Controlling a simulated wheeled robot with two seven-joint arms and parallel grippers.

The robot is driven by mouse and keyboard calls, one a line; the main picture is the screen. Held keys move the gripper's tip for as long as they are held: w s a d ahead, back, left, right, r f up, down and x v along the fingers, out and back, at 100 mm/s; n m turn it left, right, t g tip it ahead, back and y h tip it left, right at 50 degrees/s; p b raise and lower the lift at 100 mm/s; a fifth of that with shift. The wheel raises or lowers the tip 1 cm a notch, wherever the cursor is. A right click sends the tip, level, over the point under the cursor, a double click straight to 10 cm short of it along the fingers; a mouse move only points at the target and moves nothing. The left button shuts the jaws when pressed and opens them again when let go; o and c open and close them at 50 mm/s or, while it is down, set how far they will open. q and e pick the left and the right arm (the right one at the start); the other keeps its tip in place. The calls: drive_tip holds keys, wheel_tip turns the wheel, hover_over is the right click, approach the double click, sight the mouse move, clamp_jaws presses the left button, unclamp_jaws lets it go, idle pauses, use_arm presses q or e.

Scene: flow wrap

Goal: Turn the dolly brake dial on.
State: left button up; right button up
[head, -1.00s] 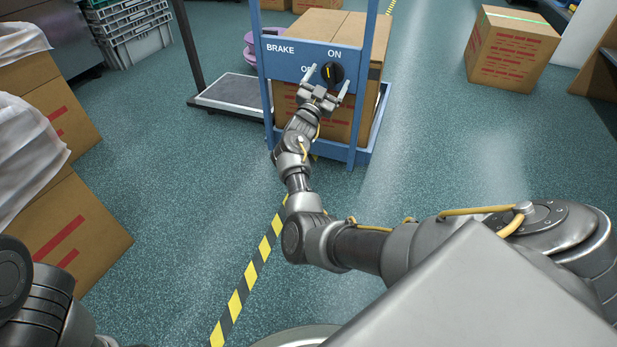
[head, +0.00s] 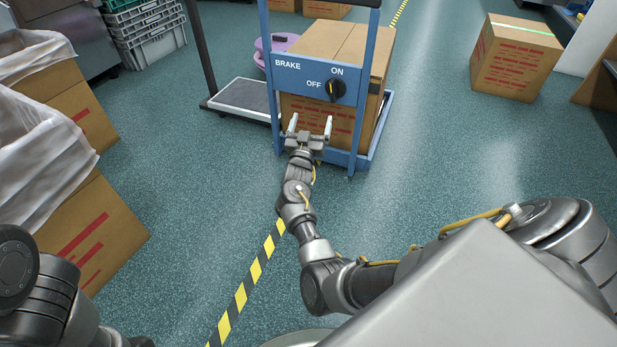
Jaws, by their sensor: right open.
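The brake dial (head: 340,90) is a round black knob with a yellow mark, on the blue panel (head: 287,80) of the dolly. The panel reads BRAKE, with OFF left of the dial and ON above it. My right gripper (head: 311,122) is open and empty, below and a little left of the dial, in front of the dolly. Its fingers are apart from the dial. Part of my left arm shows at the lower left, but its gripper is outside the picture.
A cardboard box (head: 336,38) stands on the blue dolly behind the panel. Open boxes with white liners (head: 105,235) stand at the left. Another box (head: 515,58) stands at the far right. The floor between is clear.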

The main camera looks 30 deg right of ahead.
drive_tip(key=s+a+f+n+g+y+p, duration=0.2)
drive_tip(key=s+a+n+y+p, duration=0.2)
drive_tip(key=s+p, duration=0.5)
drive_tip(key=s+a+f+n+g+y+p, duration=0.1)
drive_tip(key=s+a+n+y+p, duration=0.3)
drive_tip(key=p, duration=2.2)
drive_tip(key=s+a+f+y, duration=0.1)
drive_tip(key=s+a+y, duration=0.4)
drive_tip(key=shift+f+n+g, duration=0.2)
drive_tip(key=shift+n+g, duration=0.2)
drive_tip(key=shift+a, duration=0.1)
